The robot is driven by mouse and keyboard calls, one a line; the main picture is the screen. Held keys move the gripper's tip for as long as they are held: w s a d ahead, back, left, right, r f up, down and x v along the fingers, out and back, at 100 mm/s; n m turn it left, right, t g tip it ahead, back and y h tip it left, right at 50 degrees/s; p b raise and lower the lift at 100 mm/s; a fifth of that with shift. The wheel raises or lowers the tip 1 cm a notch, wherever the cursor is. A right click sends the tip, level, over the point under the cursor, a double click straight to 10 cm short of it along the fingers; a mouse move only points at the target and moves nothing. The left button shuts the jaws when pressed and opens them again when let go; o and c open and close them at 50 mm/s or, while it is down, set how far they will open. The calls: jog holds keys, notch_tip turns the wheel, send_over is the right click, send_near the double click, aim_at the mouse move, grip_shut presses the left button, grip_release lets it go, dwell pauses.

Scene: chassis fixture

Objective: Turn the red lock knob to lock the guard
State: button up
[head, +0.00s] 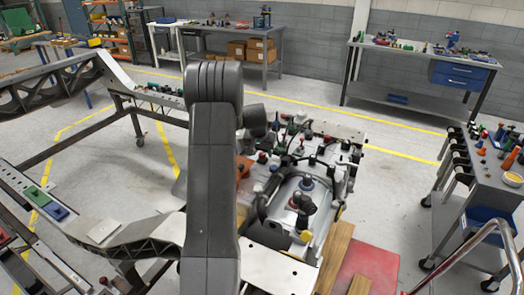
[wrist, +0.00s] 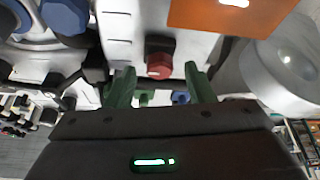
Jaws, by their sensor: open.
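The red lock knob (wrist: 160,64) shows in the wrist view, on a dark mount (wrist: 160,43) against a pale panel. My gripper (wrist: 160,70) has two green fingers standing apart, one on each side of the knob in the picture. A gap shows between each finger and the knob, and nothing is held. I cannot tell how deep the knob sits between the fingertips. In the head view my grey arm covers much of the middle. I cannot single out the knob or the fingers there.
The chassis assembly (head: 304,192) with many fittings lies right of my arm in the head view. An orange plate (wrist: 225,14) and a big pale cylinder (wrist: 285,65) are close to the gripper. A tool cart (head: 478,190) stands at right. Open floor lies behind.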

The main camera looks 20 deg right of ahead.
jog(key=shift+w+d+f, duration=0.1)
jog(key=shift+f, duration=0.15)
jog(key=c, duration=1)
